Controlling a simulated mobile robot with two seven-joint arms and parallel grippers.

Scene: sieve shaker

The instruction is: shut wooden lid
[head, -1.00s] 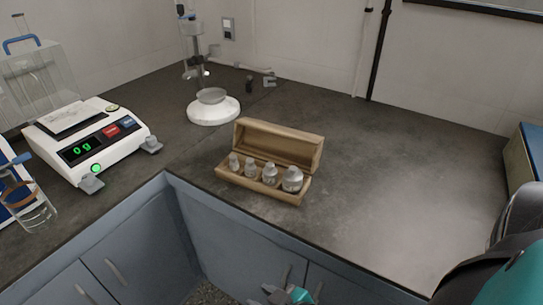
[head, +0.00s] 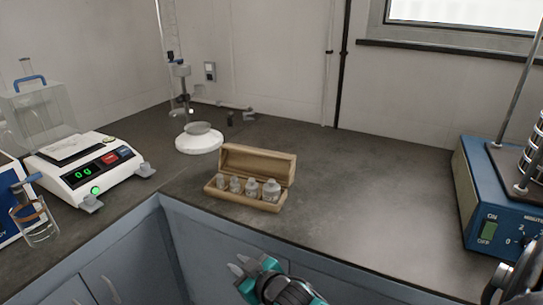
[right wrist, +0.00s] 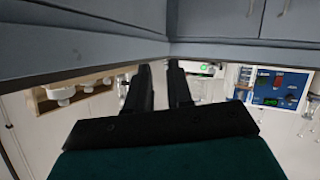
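The wooden box (head: 221,195) stands on the dark countertop, its front towards me. Its wooden lid (head: 257,161) stands open, tilted up along the back edge. Several grey weights, including the largest (head: 271,190), sit in a row in the box. My right gripper (head: 238,267) is in front of the counter, below and apart from the box. Its two fingers (right wrist: 159,82) are parted with nothing between them. The box also shows at the left of the right wrist view (right wrist: 42,100). My left gripper is not in view.
A white balance (head: 88,170) with a lit display stands at the left, beside a glass beaker (head: 36,222). A stand with a round white base (head: 199,143) is behind the box. A blue sieve shaker (head: 492,205) stands at the right. The countertop (head: 365,200) between box and shaker is clear.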

